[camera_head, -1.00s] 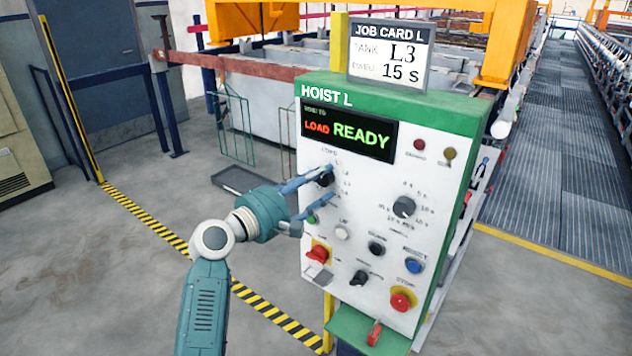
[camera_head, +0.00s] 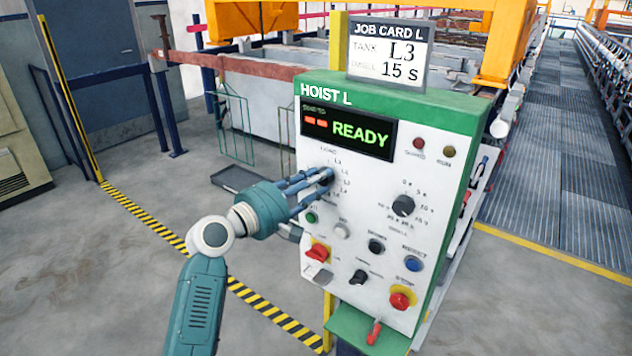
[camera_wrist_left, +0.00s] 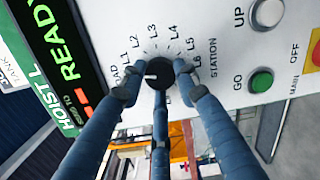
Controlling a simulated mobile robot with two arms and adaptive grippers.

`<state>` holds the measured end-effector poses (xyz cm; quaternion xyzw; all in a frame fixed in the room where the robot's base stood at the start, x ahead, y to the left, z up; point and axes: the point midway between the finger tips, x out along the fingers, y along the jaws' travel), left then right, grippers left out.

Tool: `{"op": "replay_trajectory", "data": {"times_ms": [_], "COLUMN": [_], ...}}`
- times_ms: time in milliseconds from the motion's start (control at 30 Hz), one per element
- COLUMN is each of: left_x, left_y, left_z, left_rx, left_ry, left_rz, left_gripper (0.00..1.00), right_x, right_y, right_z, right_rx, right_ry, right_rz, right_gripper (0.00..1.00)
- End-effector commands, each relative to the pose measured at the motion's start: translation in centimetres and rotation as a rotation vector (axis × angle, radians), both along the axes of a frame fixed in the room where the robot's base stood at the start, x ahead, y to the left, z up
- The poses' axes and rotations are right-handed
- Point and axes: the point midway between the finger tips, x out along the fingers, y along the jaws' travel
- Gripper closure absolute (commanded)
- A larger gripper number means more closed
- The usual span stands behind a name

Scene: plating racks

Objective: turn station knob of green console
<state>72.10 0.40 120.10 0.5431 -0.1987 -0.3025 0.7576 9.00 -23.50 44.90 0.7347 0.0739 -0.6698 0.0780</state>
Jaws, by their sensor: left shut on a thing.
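The green console (camera_head: 462,118) labelled HOIST L stands in the middle of the head view, with a white front panel. Its station knob (camera_wrist_left: 158,72) is black and round, with a white mark on its left side in the left wrist view, toward the LOAD and L1 labels. Labels LOAD to L6 ring the knob. My left gripper (camera_head: 322,179) is shut on the knob, its blue fingers around it; they largely hide the knob in the head view. The display (camera_head: 349,133) reads READY in green, with blurred red text beside it. My right gripper is not in view.
A job card (camera_head: 389,55) above the console reads TANK L3, 15 s. A dwell-type dial (camera_head: 403,205), a green button (camera_wrist_left: 261,81), a red stop button (camera_head: 401,298) and other controls are close by. Open floor lies left of the console.

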Motion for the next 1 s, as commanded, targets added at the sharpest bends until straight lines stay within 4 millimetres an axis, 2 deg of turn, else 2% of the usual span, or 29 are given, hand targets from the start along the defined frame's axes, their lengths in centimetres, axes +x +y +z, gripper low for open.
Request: {"op": "replay_trajectory", "data": {"times_ms": [1000], "left_x": [-0.06], "left_y": [0.03], "left_z": [0.18], "left_rx": [0.784], "left_ry": [-0.561], "left_rz": [0.001], "left_gripper": [0.95], "right_x": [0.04], "right_y": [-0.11], "right_z": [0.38], "right_rx": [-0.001], "right_ry": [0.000], "right_rz": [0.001], "right_gripper": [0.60]}}
